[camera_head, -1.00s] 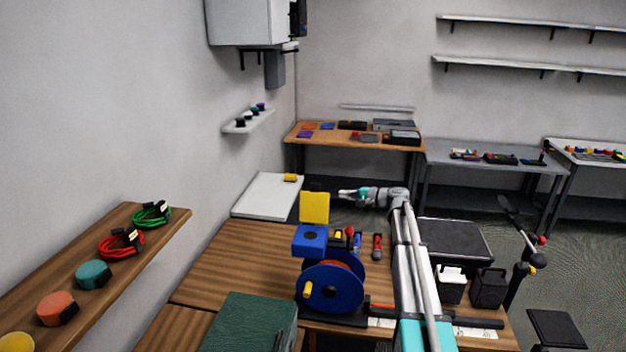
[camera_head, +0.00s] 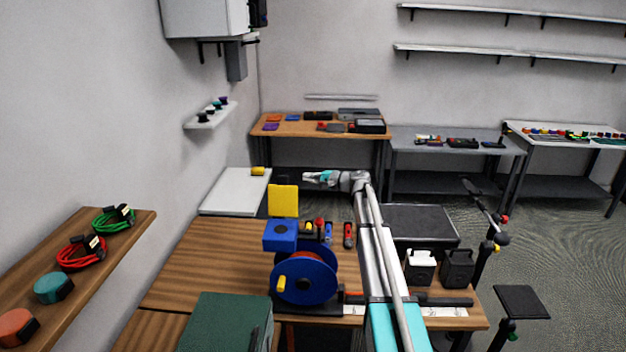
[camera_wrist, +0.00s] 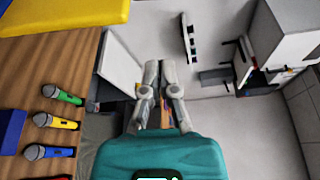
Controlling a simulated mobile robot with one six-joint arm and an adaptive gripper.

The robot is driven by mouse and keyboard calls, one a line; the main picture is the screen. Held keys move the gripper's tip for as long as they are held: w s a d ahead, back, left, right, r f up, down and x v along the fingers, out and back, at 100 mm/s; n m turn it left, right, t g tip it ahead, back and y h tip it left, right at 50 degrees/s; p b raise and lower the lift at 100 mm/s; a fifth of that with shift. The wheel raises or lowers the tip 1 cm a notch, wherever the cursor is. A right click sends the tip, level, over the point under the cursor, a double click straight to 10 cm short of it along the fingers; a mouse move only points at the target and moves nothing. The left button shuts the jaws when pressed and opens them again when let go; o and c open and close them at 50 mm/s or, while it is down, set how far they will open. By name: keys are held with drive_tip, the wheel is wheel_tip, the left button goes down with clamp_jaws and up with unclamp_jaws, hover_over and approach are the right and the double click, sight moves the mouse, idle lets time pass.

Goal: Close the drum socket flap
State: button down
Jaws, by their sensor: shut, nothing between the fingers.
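The cable drum (camera_head: 318,281) is a blue reel with orange cable at the table's front. A blue socket box (camera_head: 280,236) sits on its top left. The yellow flap (camera_head: 283,200) stands upright above the box, open. In the wrist view the flap (camera_wrist: 60,14) fills the upper left corner, and part of the blue box (camera_wrist: 10,135) shows at the left edge. My gripper (camera_head: 306,177) is up and to the right of the flap in the head view, apart from it. Its fingers are together and empty, also in the wrist view (camera_wrist: 160,64).
Several microphones or similar handles (camera_head: 328,232) lie behind the drum. A green case (camera_head: 225,325) stands at front left. White and black boxes (camera_head: 421,267) stand to the right of my arm. A white panel (camera_head: 235,190) lies beyond the table; the wooden table's left part (camera_head: 205,260) is clear.

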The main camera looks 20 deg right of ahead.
sight(283, 196)
drive_tip(key=a, duration=0.7)
drive_tip(key=shift+w+r, duration=0.2)
drive_tip(key=shift+w, duration=0.15)
drive_tip(key=shift+s+d, duration=0.1)
drive_tip(key=shift+d, duration=0.1)
drive_tip(key=shift+s+d, duration=0.1)
drive_tip(key=shift+s, duration=0.05)
